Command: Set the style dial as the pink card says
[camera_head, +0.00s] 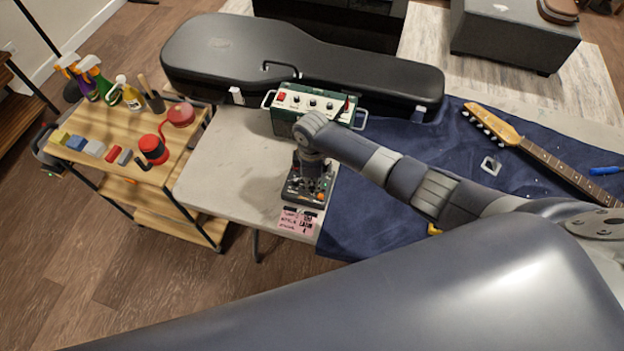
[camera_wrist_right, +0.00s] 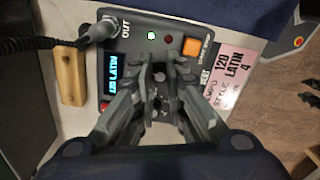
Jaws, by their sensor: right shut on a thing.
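A dark drum machine (camera_head: 293,196) stands near the front edge of the table, with the pink card (camera_head: 296,222) just in front of it. My right gripper (camera_head: 311,180) points down at its top panel. In the right wrist view the gripper (camera_wrist_right: 160,78) is shut on a small dial, which the fingers mostly hide. The drum machine's blue-lit display (camera_wrist_right: 113,76) seems to read 120 LATIN. A green light and an orange button (camera_wrist_right: 191,46) show beside the fingers. The pink card (camera_wrist_right: 232,68) shows 120, LATIN and 4. My left gripper is not in view.
A green amplifier-like box (camera_head: 290,112) stands behind the drum machine, before a black guitar case (camera_head: 215,60). A blue cloth (camera_head: 400,205) and a guitar neck (camera_head: 545,155) lie to the right. A dark cable and a wooden block (camera_wrist_right: 72,88) lie beside the machine.

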